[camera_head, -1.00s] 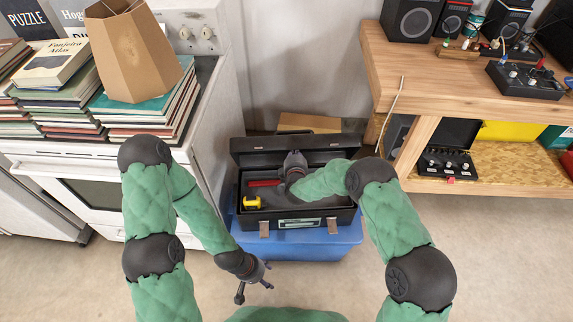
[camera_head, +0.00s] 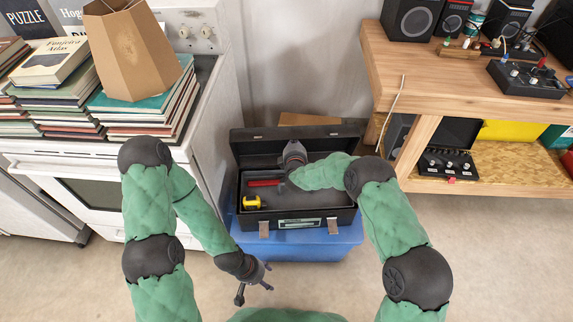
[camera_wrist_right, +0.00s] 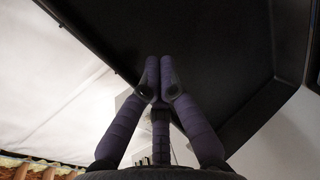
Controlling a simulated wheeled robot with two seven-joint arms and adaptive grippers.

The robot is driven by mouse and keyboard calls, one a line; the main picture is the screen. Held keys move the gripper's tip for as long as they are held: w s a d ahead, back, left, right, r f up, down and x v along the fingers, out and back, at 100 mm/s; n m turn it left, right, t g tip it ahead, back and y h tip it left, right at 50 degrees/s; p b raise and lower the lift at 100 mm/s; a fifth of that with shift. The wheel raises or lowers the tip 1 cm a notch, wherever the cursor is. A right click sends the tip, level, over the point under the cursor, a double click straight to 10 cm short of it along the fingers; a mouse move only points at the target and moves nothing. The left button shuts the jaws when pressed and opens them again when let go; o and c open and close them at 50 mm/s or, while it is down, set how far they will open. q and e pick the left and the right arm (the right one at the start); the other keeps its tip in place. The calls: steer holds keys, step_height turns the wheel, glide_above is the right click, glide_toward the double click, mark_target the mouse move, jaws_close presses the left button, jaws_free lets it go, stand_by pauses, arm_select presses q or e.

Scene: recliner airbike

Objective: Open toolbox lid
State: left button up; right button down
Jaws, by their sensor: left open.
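The black toolbox (camera_head: 346,215) sits on a blue bin, its lid (camera_head: 255,153) raised at the back and its inside showing. A red-handled tool (camera_head: 264,183) and a yellow item (camera_head: 252,202) lie inside. My right gripper (camera_head: 294,146) is at the inner side of the lid, its fingertips hard to see in the head view. In the right wrist view its fingers (camera_wrist_right: 159,75) meet at the tips, in front of the dark lid (camera_wrist_right: 215,45); whether they touch it is unclear. My left gripper (camera_head: 255,292) is open and empty, in front of the bin.
The blue bin (camera_head: 300,245) stands on the floor between a white stove (camera_head: 75,185) with stacked books and a wooden workbench (camera_head: 425,75). A cardboard box (camera_head: 308,119) is behind the toolbox, near the wall. The floor in front is clear.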

mark_target(293, 132)
steer(key=shift+w+r, duration=0.1)
steer(key=shift+w, duration=0.1)
steer(key=shift+w+a+r+b, duration=0.1)
steer(key=shift+w+b, duration=0.25)
steer(key=shift+w, duration=0.55)
steer(key=shift+w+a+r+b, duration=0.1)
steer(key=shift+w+b, duration=0.25)
steer(key=shift+w, duration=0.55)
steer(key=shift+w, duration=0.1)
steer(key=shift+r+b+x, duration=0.1)
steer(key=shift+b+x, duration=0.2)
steer(key=shift+x, duration=0.5)
steer(key=shift+r+b+x, duration=0.15)
steer(key=shift+b+x, duration=0.15)
steer(key=shift+x, duration=0.5)
steer(key=shift+w+a+f, duration=0.1)
steer(key=shift+w, duration=0.05)
